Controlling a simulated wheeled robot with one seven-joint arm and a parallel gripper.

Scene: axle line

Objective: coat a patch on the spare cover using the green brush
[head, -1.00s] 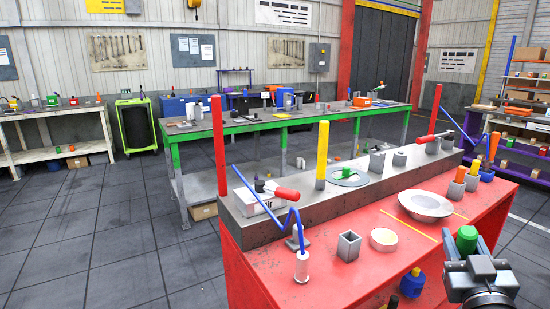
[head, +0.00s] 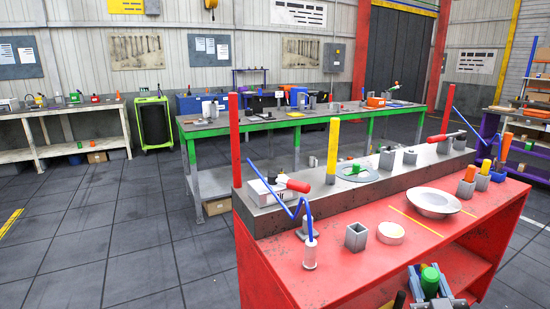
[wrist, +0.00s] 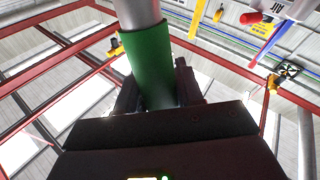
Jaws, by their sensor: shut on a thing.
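My gripper (head: 430,291) is low at the right in the head view, in front of the red bench, shut on the green brush (head: 430,279). In the wrist view the brush's green handle (wrist: 150,65) stands between the jaws, with a grey metal part beyond it; its bristles are not visible. A round grey dish-like piece (head: 436,203), possibly the spare cover, lies on the red bench top, apart from my gripper. A flat grey disc (head: 347,176) with a green item lies on the raised ledge behind, so I cannot tell for certain which is the cover.
The red bench (head: 330,285) carries a round tin (head: 391,233) with pale contents, an empty square grey cup (head: 356,237), and cups holding orange and yellow handles (head: 467,187). A bent blue rod (head: 308,220) rises at its left end. Open floor lies to the left.

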